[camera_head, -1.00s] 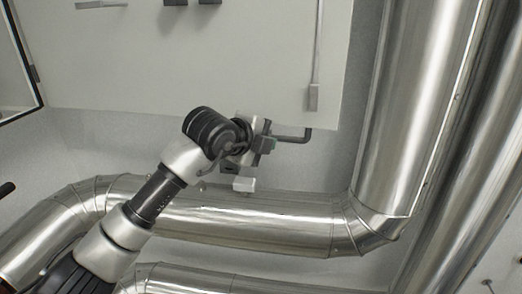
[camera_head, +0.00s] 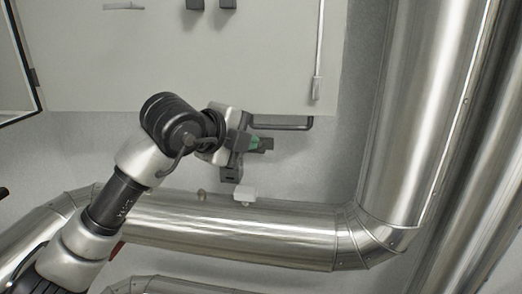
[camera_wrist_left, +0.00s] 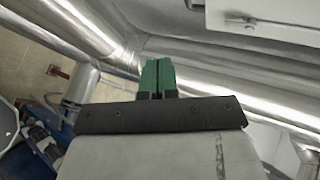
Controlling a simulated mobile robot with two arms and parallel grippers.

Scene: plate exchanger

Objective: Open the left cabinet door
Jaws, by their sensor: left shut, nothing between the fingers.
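A pale cabinet front (camera_head: 170,70) fills the top of the head view. At the far left a dark-edged panel (camera_head: 18,75) stands beside it, with a small dark hinge at the joint; I cannot tell for sure whether this is the left door. My left gripper (camera_head: 262,144) is below the cabinet's lower edge, near a dark bent bar (camera_head: 285,126) under its right part. Its green fingers also show in the left wrist view (camera_wrist_left: 157,78), shut together and holding nothing. My right gripper is not in view.
Shiny metal pipes (camera_head: 240,228) run below the cabinet, and a thick one (camera_head: 430,110) rises on the right. A thin vertical rod (camera_head: 318,50) ends in a grey grip near the cabinet's right edge. Two dark blocks (camera_head: 228,4) show at the top.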

